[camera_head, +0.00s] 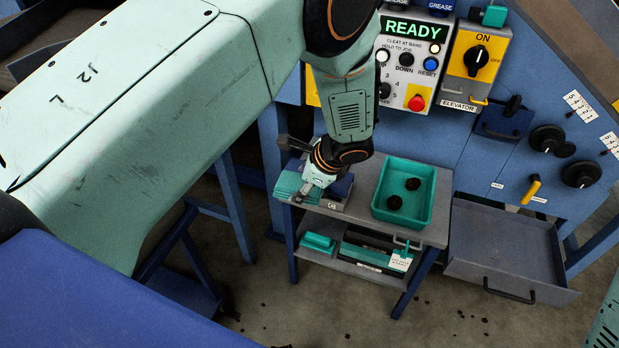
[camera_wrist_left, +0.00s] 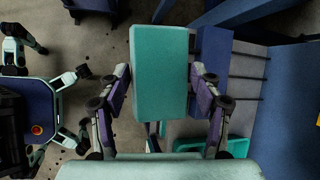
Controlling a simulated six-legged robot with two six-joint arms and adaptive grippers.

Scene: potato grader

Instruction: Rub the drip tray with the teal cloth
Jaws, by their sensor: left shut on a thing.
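The teal cloth (camera_head: 290,186) shows as a folded teal stack at the left end of the small cart's top. My left gripper (camera_head: 312,190) points down at it, and the wrist partly hides it. In the left wrist view a flat teal piece, seemingly the cloth (camera_wrist_left: 160,75), sits between the two fingers of my left gripper (camera_wrist_left: 160,100), which are shut on it. A shallow grey tray with a dark handle, apparently the drip tray (camera_head: 510,255), sits low on the machine's front, right of the cart. It looks empty. My right gripper is out of view.
The cart top (camera_head: 350,215) also bears a teal bin (camera_head: 425,217) with two dark lumps. Its lower shelf holds teal and dark items. The blue machine panel (camera_head: 480,150) with knobs and a yellow lever (camera_head: 531,190) rises behind. The floor in front is open.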

